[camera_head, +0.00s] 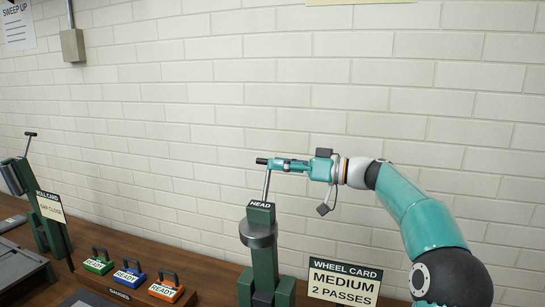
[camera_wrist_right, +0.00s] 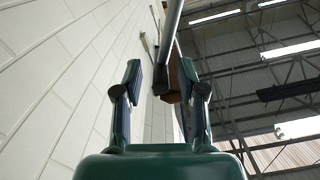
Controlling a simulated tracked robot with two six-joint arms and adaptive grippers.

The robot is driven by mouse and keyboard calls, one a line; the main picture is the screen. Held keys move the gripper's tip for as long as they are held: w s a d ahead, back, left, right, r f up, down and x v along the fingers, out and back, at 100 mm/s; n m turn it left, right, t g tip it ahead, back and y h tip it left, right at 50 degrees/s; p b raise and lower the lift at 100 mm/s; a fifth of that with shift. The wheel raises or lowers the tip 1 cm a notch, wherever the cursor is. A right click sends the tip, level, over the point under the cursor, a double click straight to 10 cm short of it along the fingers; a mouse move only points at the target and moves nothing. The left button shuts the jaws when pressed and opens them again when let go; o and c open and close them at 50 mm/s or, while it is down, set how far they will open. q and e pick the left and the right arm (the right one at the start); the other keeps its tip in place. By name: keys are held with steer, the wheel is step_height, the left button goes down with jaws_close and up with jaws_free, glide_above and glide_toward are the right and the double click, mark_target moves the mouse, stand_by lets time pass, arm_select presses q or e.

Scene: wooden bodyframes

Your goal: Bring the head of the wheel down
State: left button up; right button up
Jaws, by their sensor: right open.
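The wheel's green post (camera_head: 258,233) stands right of centre in the head view, with a HEAD label (camera_head: 261,205) on top and a grey round part below the label. A thin metal lever (camera_head: 266,186) rises from it, upright and slightly tilted, with a black grip (camera_head: 262,161) at its top. My right gripper (camera_head: 279,163) is open and reaches in from the right at the height of the grip. In the right wrist view the open fingers (camera_wrist_right: 161,76) stand apart, and a grey rod (camera_wrist_right: 173,30) lies between and beyond them. Contact cannot be told. My left gripper is out of view.
A WHEEL CARD sign (camera_head: 343,283) reading MEDIUM, 2 PASSES stands right of the post. Green, blue and orange blocks (camera_head: 127,275) with handles sit left on the wooden bench. Another lever machine (camera_head: 38,215) stands far left. A white brick wall is behind.

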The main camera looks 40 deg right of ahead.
steer(key=shift+p+x, duration=0.3)
steer(key=shift+x, duration=1.05)
steer(key=shift+c, duration=0.2)
jaws_close()
steer(key=shift+r, duration=0.1)
